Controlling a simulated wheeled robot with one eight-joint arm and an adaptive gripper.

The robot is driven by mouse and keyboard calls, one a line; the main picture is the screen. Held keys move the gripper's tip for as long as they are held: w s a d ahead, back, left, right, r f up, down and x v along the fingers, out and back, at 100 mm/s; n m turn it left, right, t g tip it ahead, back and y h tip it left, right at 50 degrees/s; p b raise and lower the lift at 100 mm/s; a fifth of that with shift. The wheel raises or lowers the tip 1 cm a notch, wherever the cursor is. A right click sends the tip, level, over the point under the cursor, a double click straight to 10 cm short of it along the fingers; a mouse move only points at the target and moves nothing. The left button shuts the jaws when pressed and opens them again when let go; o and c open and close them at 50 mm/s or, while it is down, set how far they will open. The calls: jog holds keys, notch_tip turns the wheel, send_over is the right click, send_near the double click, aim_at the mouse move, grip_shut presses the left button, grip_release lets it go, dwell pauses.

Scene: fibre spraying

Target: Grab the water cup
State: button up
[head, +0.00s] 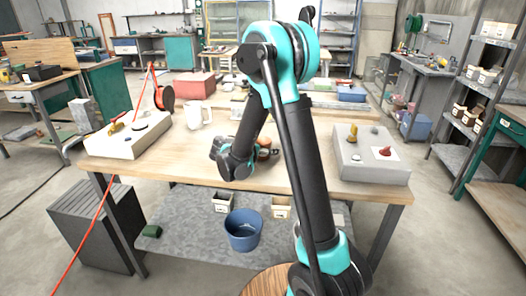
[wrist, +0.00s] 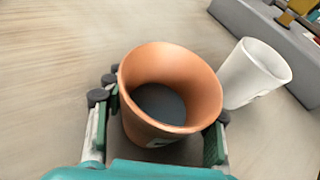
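A terracotta-brown cup (wrist: 170,95) stands between the two fingers of my gripper (wrist: 160,120) in the wrist view. It looks upright, with a dark grey inside. The fingers are spread on either side of it; whether a pad touches it is hard to tell. A white cup (wrist: 254,74) stands just beyond it to the right, apart from the fingers.
A pale box (head: 128,136) with small items lies on the table's left, and a grey box (head: 370,160) on its right. A pink box (head: 194,86) sits behind. A blue bucket (head: 244,230) stands on the lower shelf. The table's front left is clear.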

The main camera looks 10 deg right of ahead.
jog(key=c, duration=0.8)
jog(key=shift+c, duration=0.3)
jog(key=shift+r, duration=0.2)
